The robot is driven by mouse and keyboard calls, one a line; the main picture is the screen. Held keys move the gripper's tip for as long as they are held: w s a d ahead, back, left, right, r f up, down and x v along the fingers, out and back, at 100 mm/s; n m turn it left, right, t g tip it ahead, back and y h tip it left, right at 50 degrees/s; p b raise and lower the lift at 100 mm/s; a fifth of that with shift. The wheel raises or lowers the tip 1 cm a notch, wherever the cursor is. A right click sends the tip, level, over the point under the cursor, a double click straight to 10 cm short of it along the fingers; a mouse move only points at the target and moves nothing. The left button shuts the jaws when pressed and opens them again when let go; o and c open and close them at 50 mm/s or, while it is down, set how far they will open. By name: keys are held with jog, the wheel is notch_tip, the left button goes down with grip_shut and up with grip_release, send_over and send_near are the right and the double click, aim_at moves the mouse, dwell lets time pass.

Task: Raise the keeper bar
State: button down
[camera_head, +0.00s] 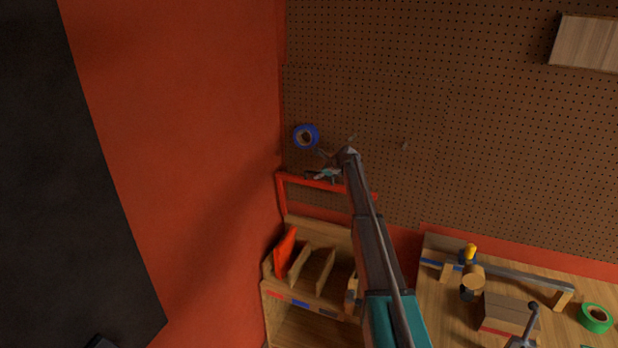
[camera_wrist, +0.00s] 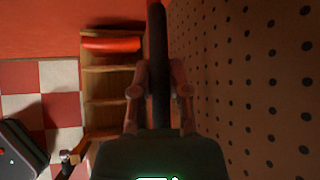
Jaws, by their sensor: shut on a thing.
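The keeper bar appears to be the red bar (camera_head: 300,181) above the front of a wooden slotted rack (camera_head: 275,288), with a red side arm running down at its left end. My gripper (camera_head: 324,173) is at this bar, and my arm hides part of the bar's right side. In the wrist view a long dark bar (camera_wrist: 157,25), likely the same one in shadow, runs between the two fingers of my gripper (camera_wrist: 158,78). The fingers are closed around it. The rack (camera_wrist: 105,68) is left of the bar there.
A red panel (camera_head: 285,252) stands in the rack's left slot. The pegboard (camera_head: 450,110) is close behind the bar, with a blue tape roll (camera_head: 313,131) hanging above. A red wall (camera_head: 190,130) is on the left. A workbench (camera_head: 430,310) with tools is on the right.

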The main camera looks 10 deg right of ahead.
jog(key=shift+w+d+r, duration=0.2)
jog(key=shift+w+d, duration=0.65)
jog(key=shift+w, duration=0.3)
jog(key=shift+a, duration=0.15)
jog(key=c, duration=0.6)
grip_release()
jog(key=shift+r, duration=0.1)
jog(key=shift+s, duration=0.1)
